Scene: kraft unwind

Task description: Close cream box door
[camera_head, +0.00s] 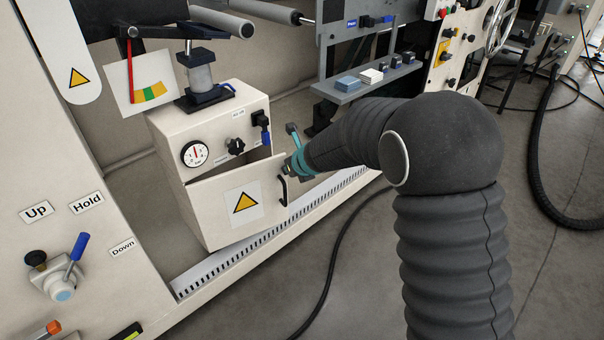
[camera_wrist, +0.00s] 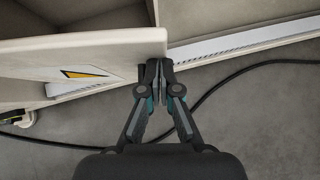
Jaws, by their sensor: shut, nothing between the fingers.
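The cream box (camera_head: 212,122) stands on the machine's base, with a gauge and dark knobs on its upper front. Its door (camera_head: 216,204), with a yellow warning triangle and a black handle (camera_head: 283,189), is partly open, with a dark gap along its top. In the wrist view the door (camera_wrist: 75,48) extends from the left to the fingers. My gripper (camera_head: 287,167) is beside the door's free edge, near the handle. In the wrist view my gripper (camera_wrist: 160,66) is shut and empty, its tips at the door's edge; contact is unclear.
A slotted white rail (camera_head: 265,230) runs along the machine base below the box. A black cable (camera_head: 335,255) lies on the floor, which is otherwise clear in front. A grey shelf (camera_head: 366,86) with small blocks is behind my arm. The lever panel (camera_head: 62,268) is at left.

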